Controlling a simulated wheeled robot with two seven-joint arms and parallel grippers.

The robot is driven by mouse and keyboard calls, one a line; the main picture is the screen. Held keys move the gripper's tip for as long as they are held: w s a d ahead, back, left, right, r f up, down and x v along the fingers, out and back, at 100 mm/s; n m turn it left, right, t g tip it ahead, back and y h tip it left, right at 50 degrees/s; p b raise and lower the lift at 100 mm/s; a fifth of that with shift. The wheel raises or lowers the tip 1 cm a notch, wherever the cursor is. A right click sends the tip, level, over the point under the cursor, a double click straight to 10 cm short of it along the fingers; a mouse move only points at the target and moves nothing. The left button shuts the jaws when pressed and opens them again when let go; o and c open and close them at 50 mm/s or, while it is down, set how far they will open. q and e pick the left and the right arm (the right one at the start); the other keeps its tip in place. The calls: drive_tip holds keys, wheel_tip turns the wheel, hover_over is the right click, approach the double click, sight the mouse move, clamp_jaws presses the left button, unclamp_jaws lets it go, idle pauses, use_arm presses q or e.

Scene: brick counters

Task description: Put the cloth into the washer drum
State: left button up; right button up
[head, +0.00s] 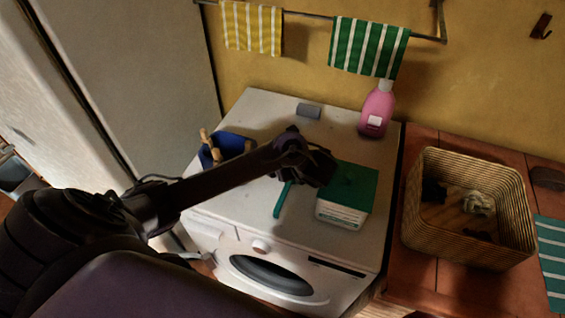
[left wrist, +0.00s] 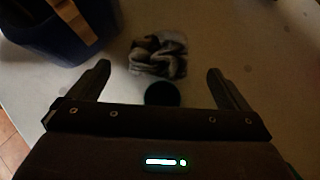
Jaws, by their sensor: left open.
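A crumpled grey-brown cloth (left wrist: 158,55) lies on the white washer top in the left wrist view, just beyond and between my fingertips, untouched. I cannot make it out for sure in the head view, where my arm covers part of the top. My left gripper (head: 318,168) is over the washer top; its fingers are spread and empty in the left wrist view (left wrist: 158,80). The white washer (head: 350,250) has a dark round drum front (head: 270,275) low on its near face; I cannot tell whether its door is open. My right gripper is not in view.
On the washer stand a blue peg bin (head: 232,146), a green-topped box (head: 343,212), a pink bottle (head: 376,110) and a small grey object (head: 309,110). A wicker basket (head: 425,225) holding crumpled items stands right. Striped towels (head: 367,47) hang behind.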

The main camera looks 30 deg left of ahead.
use_arm(q)
drive_tip(key=b+x, duration=0.1)
drive_tip(key=x, duration=0.3)
drive_tip(key=shift+w+a+f, duration=0.15)
drive_tip(key=shift+a+f, duration=0.1)
drive_tip(key=shift+a, duration=0.05)
drive_tip(key=shift+r, duration=0.1)
drive_tip(key=shift+c, duration=1.1)
drive_tip(key=c, duration=0.8)
drive_tip(key=shift+c, duration=0.2)
drive_tip(key=shift+d+r, duration=0.1)
